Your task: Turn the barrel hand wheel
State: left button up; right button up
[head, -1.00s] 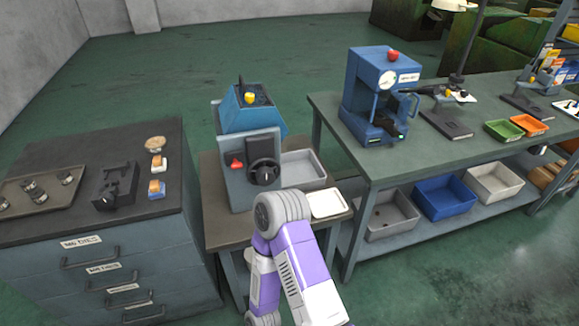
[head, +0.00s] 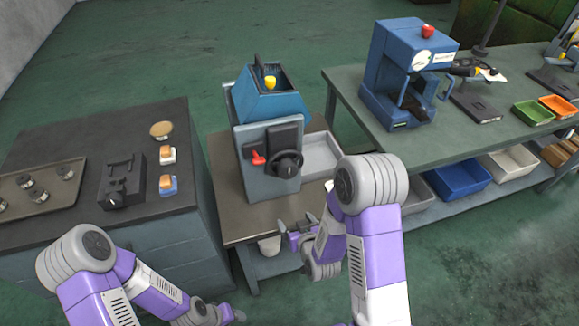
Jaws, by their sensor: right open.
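The barrel hand wheel (head: 287,164) is a dark round wheel on the front face of the small blue-grey machine (head: 268,150) in the middle of the head view. A red lever or knob (head: 258,159) sits just left of it. My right gripper (head: 292,226) is open and empty, low in front of the machine, below the wheel and apart from it. My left arm comes in at the lower left. My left gripper (head: 232,314) is only partly in view at the bottom edge, and its jaws cannot be made out.
A grey cabinet (head: 150,215) at left carries a tray (head: 72,171), a black fixture (head: 121,181) and small blocks. A grey bin (head: 320,153) stands right of the machine. At right, a workbench (head: 350,82) holds a blue press (head: 408,70), with bins below.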

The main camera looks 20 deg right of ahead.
aim_at(289, 173)
jog(key=w+r+t, duration=0.1)
jog(key=r+t, duration=0.1)
jog(key=r, duration=0.2)
jog(key=w+r+t, duration=0.1)
jog(key=r, duration=0.3)
jog(key=w+r+n+t, duration=0.1)
jog(key=r+t, duration=0.1)
jog(key=r, duration=0.3)
jog(key=shift+d+r+t, duration=0.1)
jog(key=shift+d+t, duration=0.1)
jog(key=shift+t, duration=0.1)
jog(key=shift+w+b, duration=0.2)
jog(key=shift+b, duration=0.25)
jog(key=w+b, duration=0.1)
jog(key=b, duration=0.2)
jog(key=shift+w, duration=0.35)
jog(key=w, duration=0.3)
jog(key=shift+w, duration=1.15)
